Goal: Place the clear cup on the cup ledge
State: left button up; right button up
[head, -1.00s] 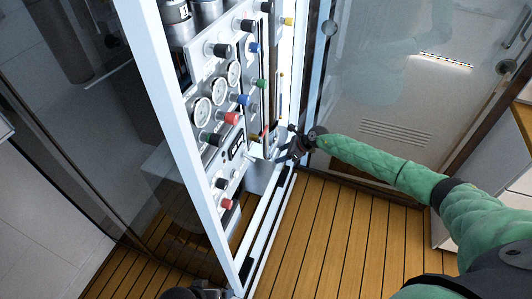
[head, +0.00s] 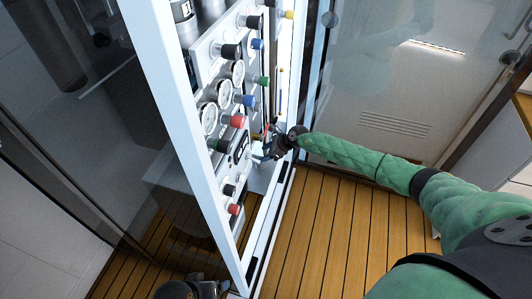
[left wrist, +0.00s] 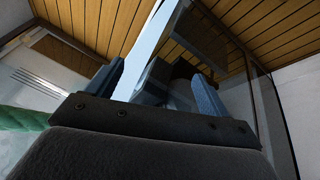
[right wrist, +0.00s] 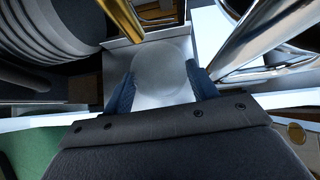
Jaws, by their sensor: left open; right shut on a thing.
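The clear cup (right wrist: 160,72) shows in the right wrist view as a faint, see-through round shape between the blue fingertips. My right gripper (right wrist: 162,88) is shut on it. In the head view my right gripper (head: 268,150) is inside the cabinet opening, by the lower right edge of the knob panel; the cup is hard to make out there. A pale flat surface (head: 262,178), perhaps the cup ledge, lies just below this gripper. Whether the cup touches it I cannot tell. My left gripper (left wrist: 157,85) is open and empty, low by the cabinet frame.
The panel (head: 217,65) carries several coloured knobs and round gauges. A white frame post (head: 190,130) stands at its left. A glass door (head: 390,90) stands open at the right. In the right wrist view a shiny metal pipe (right wrist: 265,38) and a brass-coloured bar (right wrist: 120,18) flank the cup closely.

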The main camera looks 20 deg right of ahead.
jog(key=shift+f, duration=0.2)
jog(key=o, duration=1)
jog(key=shift+d, duration=0.1)
pick_arm(q)
jog(key=shift+w+d, duration=0.1)
jog(key=shift+w, duration=0.4)
pick_arm(e)
jog(key=shift+r, duration=0.1)
pick_arm(q)
jog(key=shift+r, duration=0.1)
pick_arm(e)
jog(key=shift+r, duration=0.2)
pick_arm(q)
jog(key=s+a+r+g+y+p, duration=0.1)
jog(key=s+a+r+p, duration=0.1)
jog(key=a+r+p, duration=0.2)
notch_tip(320, 180, up, 3)
jog(key=shift+s+a+r+n+g+y+p, duration=0.15)
jog(key=shift+s+a+n+g+y+p, duration=0.2)
jog(key=shift+a, duration=0.7)
pick_arm(e)
jog(key=v, duration=1.1)
jog(key=shift+d+r, duration=0.3)
jog(key=shift+d, duration=0.05)
pick_arm(q)
jog(key=shift+w, duration=0.1)
